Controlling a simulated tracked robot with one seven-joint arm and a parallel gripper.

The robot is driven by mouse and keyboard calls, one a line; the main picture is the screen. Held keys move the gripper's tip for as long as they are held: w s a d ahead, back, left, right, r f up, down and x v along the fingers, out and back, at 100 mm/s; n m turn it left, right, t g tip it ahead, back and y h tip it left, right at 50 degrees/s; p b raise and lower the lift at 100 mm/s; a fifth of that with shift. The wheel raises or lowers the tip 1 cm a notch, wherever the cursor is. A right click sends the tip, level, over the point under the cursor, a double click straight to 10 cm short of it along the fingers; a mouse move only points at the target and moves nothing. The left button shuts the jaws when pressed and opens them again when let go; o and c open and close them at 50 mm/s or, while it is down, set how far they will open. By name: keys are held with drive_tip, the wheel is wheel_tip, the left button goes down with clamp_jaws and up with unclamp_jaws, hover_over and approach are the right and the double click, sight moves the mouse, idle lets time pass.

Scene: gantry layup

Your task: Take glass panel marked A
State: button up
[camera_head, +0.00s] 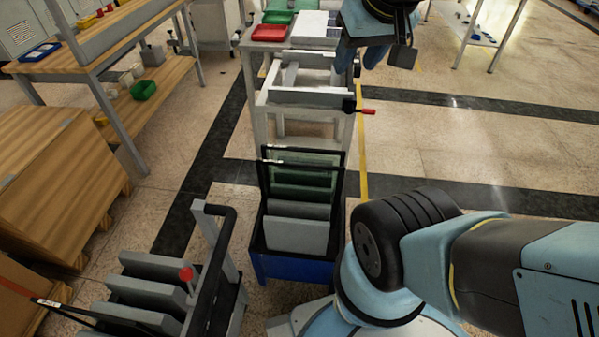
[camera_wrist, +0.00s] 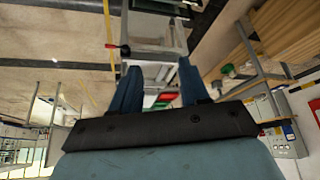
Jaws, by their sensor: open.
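Glass panels with dark edges and a greenish tint (camera_head: 302,170) stand upright in a slotted rack with a blue base (camera_head: 290,268), low in the middle of the head view. Small white marks show on their top edges, but I cannot read a letter, so I cannot tell which one is A. My gripper (camera_head: 362,56) is high at the top of the head view, beside the bench and well apart from the panels. In the wrist view my gripper (camera_wrist: 158,85) has its two blue fingers spread with nothing between them.
A white bench frame with a red-handled clamp (camera_head: 362,109) stands behind the rack. A cart with grey slotted blocks (camera_head: 150,290) and a black handle is close on the left. A wooden crate (camera_head: 60,190) stands further left. Floor right of the rack is partly clear.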

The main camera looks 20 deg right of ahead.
drive_tip(key=shift+c, duration=0.2)
drive_tip(key=shift+c, duration=0.2)
drive_tip(key=m+g, duration=0.6)
drive_tip(key=m, duration=1.6)
hover_over(303, 148)
wheel_tip(303, 148, down, 30)
drive_tip(key=shift+d+f+m, duration=0.2)
drive_tip(key=shift+f+m, duration=0.2)
drive_tip(key=shift+f, duration=0.4)
wheel_tip(303, 148, down, 8)
drive_tip(key=shift+r, duration=0.2)
drive_tip(key=shift+a+f, duration=0.15)
drive_tip(key=shift+f, duration=1.15)
drive_tip(key=shift+a+f, duration=0.1)
drive_tip(key=shift+f, duration=1.2)
